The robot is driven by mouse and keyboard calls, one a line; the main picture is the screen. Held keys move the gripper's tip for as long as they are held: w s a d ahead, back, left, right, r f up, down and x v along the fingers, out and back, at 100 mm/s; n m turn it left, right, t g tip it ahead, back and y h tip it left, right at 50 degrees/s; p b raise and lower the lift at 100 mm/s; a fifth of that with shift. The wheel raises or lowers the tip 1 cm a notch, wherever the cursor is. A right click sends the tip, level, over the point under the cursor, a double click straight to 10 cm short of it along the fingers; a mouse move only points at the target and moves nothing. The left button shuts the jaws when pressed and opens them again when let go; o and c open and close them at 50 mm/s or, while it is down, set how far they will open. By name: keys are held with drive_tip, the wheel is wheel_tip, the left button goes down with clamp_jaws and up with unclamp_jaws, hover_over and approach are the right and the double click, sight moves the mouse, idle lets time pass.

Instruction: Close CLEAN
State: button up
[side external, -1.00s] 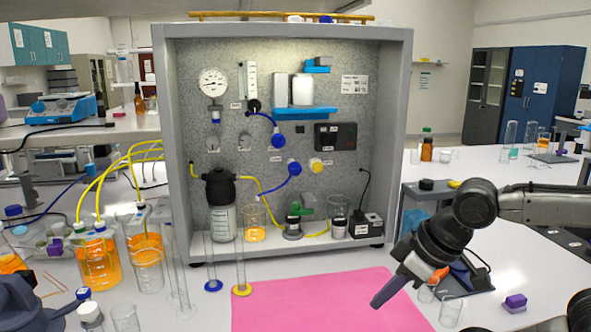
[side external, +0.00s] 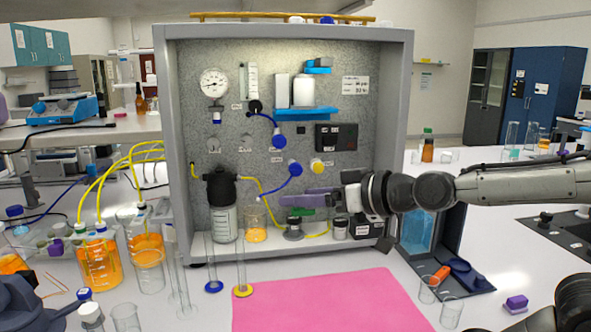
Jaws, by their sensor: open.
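The membrane rig is an open grey cabinet (side external: 399,120) with a speckled panel. The panel carries an upper blue knob (side external: 279,141), a lower blue knob (side external: 294,168) and a yellow knob (side external: 316,164). The small labels are too small to read, so I cannot tell which part is CLEAN. My gripper (side external: 287,201) reaches in from the right, pointing left, open, with its purple-grey fingers below the knobs. It overlaps the green-handled part (side external: 299,212) above a small jar, partly hiding it. I cannot tell whether it touches anything.
A black-topped bottle (side external: 222,222) and a beaker of orange liquid (side external: 255,228) stand on the cabinet floor, left of my gripper. Yellow tubing runs beside them. Two glass cylinders stand in front. The pink mat (side external: 315,302) is clear. A black box (side external: 364,228) sits at right.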

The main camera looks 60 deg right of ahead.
sight(297, 171)
drive_tip(key=w+d+r+m+t+h, duration=0.1)
drive_tip(key=w+d+r+m+h, duration=0.15)
drive_tip(key=w+d+h, duration=0.2)
drive_tip(key=w+d+r+m+t+h, duration=0.1)
drive_tip(key=w+d+m+h, duration=0.3)
drive_tip(key=d, duration=0.2)
drive_tip(key=w+d+f+m+g+h, duration=0.3)
drive_tip(key=w+d+f+g+h, duration=0.1)
drive_tip(key=d+f, duration=0.55)
drive_tip(key=shift+n, duration=0.25)
drive_tip(key=x, duration=1.3)
drive_tip(key=shift+w+f, duration=0.35)
drive_tip(key=shift+w, duration=0.05)
clamp_jaws()
